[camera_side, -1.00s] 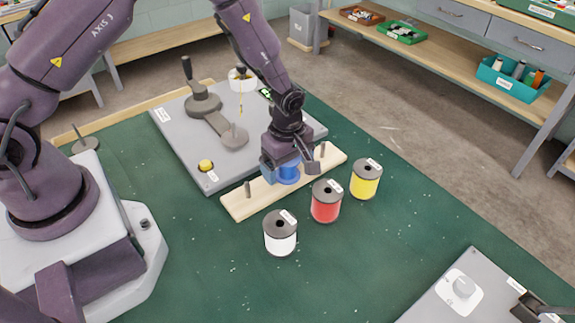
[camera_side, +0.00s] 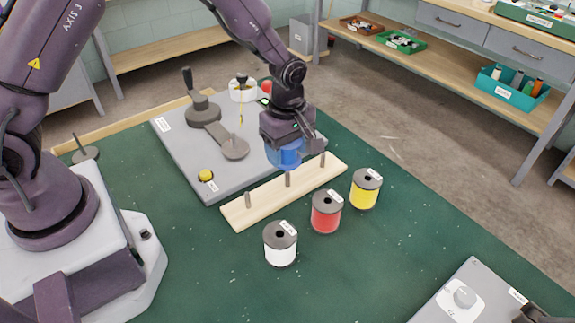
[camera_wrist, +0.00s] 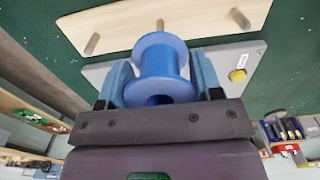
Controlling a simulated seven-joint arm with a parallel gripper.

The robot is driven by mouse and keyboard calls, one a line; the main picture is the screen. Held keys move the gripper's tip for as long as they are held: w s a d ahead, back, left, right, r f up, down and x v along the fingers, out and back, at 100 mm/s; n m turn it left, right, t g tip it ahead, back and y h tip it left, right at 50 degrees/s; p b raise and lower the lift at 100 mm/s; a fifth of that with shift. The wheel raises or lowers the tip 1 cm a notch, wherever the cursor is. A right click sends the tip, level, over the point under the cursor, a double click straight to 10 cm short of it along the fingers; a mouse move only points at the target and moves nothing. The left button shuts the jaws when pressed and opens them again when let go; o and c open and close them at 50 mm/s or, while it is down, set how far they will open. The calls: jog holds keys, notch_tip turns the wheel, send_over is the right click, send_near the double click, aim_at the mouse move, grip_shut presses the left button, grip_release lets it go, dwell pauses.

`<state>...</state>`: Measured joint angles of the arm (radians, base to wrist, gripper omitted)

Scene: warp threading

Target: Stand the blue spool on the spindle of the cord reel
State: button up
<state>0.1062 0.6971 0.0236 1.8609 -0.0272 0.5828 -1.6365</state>
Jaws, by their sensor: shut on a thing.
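The blue spool (camera_side: 288,155) is held in my gripper (camera_side: 287,150), above the far edge of the wooden peg rack (camera_side: 265,201). In the wrist view the blue spool (camera_wrist: 163,62) sits between both fingers of my gripper (camera_wrist: 163,80), its flanges and narrower core showing. My gripper is shut on it. The rack's three pegs are bare. A grey disc with a thin upright rod (camera_side: 85,153) stands at the left beside my base; it may be the cord reel's spindle, but I cannot tell for sure.
White (camera_side: 281,245), red (camera_side: 326,213) and yellow (camera_side: 365,190) spools stand in front. Another grey panel (camera_side: 430,308) is at lower right. Green mat between is clear.

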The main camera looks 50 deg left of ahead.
notch_tip(320, 180, up, 2)
jog(key=a+r, duration=0.1)
jog(key=r+n, duration=0.2)
jog(key=n, duration=0.4)
send_over(233, 136)
jog(key=shift+w+a+f, duration=0.1)
jog(key=shift+w+a, duration=0.1)
jog(key=shift+a, duration=0.15)
jog(key=shift+s+d+f, duration=0.1)
jog(key=shift+f, duration=4)
jog(key=shift+f, duration=0.7)
jog(key=o, duration=1)
